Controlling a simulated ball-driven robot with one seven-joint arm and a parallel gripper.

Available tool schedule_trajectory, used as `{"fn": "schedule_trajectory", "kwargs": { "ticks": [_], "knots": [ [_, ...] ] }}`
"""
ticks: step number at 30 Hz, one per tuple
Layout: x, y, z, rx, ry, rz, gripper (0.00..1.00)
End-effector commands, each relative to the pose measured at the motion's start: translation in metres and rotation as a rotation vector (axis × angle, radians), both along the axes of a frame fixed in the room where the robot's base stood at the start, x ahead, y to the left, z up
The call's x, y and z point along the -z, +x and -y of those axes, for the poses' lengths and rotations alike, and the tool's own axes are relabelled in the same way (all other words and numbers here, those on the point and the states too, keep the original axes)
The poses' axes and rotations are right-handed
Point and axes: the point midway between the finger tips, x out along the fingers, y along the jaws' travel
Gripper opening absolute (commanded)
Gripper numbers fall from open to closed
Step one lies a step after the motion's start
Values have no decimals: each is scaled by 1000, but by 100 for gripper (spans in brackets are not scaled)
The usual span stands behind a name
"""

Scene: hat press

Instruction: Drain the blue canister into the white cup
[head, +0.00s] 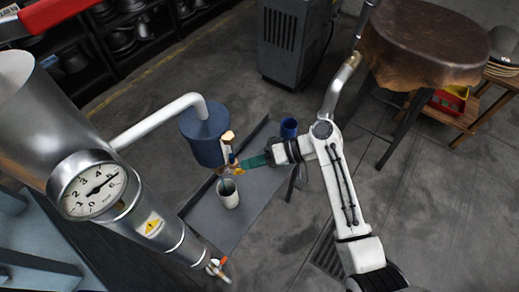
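The blue canister (202,135) hangs at the end of a white pipe, left of centre. A brass-coloured fitting (227,140) sits on its right side, with a small yellow part (237,168) below it. The white cup (228,194) stands upright on a grey surface, below the fitting and slightly right of the canister. My gripper (241,165) reaches in from the right, with its green end at the yellow part. The fingertips are too small to tell whether they grip it. The flow and the cup's contents cannot be made out.
A blue container (289,128) stands behind my gripper. A large metal cylinder with a gauge (93,187) fills the left, with an orange-handled tap (219,268) low down. The grey surface (215,222) around the cup is clear.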

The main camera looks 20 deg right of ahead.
Motion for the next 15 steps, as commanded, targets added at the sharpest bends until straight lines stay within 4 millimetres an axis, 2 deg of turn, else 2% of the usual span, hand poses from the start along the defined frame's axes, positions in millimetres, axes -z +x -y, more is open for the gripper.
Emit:
{"fn": "schedule_trajectory", "kwargs": {
  "ticks": [3, 15],
  "knots": [
    [11, -2, -7, -2, 91, -67, 0],
    [27, -10, -18, -2, 358, -260, 0]
  ]
}}
